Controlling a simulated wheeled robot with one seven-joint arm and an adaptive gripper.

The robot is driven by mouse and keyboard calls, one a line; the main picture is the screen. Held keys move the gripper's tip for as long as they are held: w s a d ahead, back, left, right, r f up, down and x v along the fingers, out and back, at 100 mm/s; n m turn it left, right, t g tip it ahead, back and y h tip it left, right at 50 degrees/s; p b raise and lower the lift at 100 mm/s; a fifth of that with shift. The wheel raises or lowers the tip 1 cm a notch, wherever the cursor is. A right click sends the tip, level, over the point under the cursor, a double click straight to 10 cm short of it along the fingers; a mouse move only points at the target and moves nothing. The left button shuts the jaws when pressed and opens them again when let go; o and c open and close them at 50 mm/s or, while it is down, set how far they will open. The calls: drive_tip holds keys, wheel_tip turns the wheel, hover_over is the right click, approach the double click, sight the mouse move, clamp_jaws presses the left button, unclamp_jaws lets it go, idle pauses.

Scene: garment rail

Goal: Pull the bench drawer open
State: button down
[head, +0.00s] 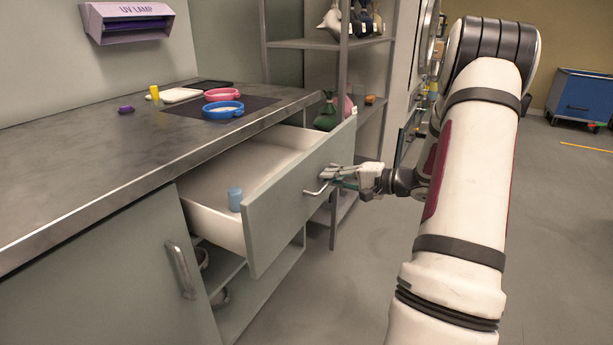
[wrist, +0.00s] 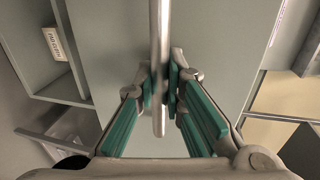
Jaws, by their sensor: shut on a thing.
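The bench drawer (head: 300,190) is grey-green with a white inside, and it stands well open from the bench. Its metal bar handle (head: 318,190) is on the front face. My gripper (head: 332,176) is at the handle and shut on it. In the wrist view the handle (wrist: 159,60) runs upright between the green-padded fingers of my gripper (wrist: 160,85), with the drawer front (wrist: 215,50) behind. A small blue cylinder (head: 235,199) stands inside the drawer near its left front corner.
The bench top (head: 90,170) carries a blue dish (head: 223,110), a pink dish (head: 222,94), a yellow cylinder (head: 154,93) and a purple item (head: 126,109). A shelf rack (head: 343,70) stands behind the drawer. A cupboard door handle (head: 181,268) is at lower left.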

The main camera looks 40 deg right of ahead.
drive_tip(key=f+b+v, duration=0.1)
drive_tip(key=f+v, duration=0.1)
drive_tip(key=v, duration=0.9)
drive_tip(key=shift+s+f, duration=0.2)
drive_tip(key=shift+s, duration=0.1)
drive_tip(key=c, duration=1.9)
unclamp_jaws()
drive_tip(key=shift+d, duration=0.1)
drive_tip(key=v, duration=1.2)
